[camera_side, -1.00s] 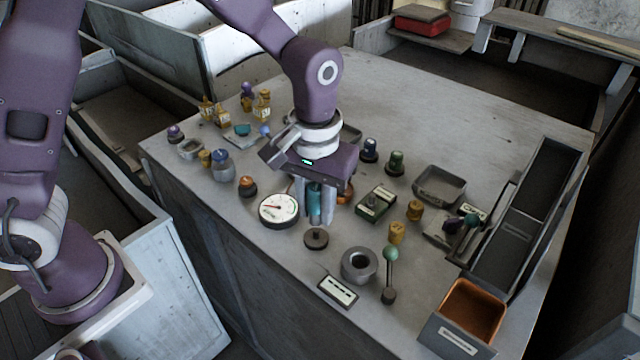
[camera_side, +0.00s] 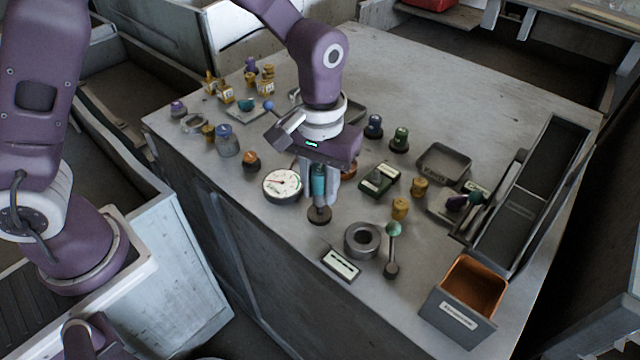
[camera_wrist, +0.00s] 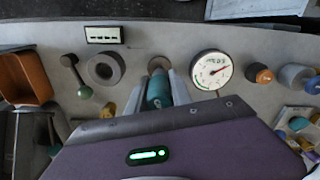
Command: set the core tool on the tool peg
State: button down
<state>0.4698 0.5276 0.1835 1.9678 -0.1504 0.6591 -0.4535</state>
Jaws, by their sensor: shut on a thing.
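My gripper (camera_side: 319,185) is shut on the core tool, a teal cylinder (camera_side: 318,180) held upright between the fingers. The tool also shows between the fingers in the wrist view (camera_wrist: 160,92). The tool peg's dark round base (camera_side: 319,216) is directly below the tool on the bench, and its far rim shows in the wrist view (camera_wrist: 158,64). The tool's lower end is at or just above the base; I cannot tell whether they touch. The fingers partly hide the tool.
A dial gauge (camera_side: 282,185) stands close to the left of the tool. A grey ring (camera_side: 362,240), a green-knobbed lever (camera_side: 392,250) and a label plate (camera_side: 341,264) lie to the front right. An orange-lined bin (camera_side: 465,300) is at the right front.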

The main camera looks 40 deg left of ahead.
aim_at(320, 167)
jog(key=shift+f, duration=0.15)
jog(key=shift+f, duration=0.35)
jog(key=shift+f, duration=0.95)
dwell(0.7)
jog(key=c, duration=0.7)
grip_release()
jog(key=shift+o, duration=0.2)
jog(key=shift+r, duration=3.75)
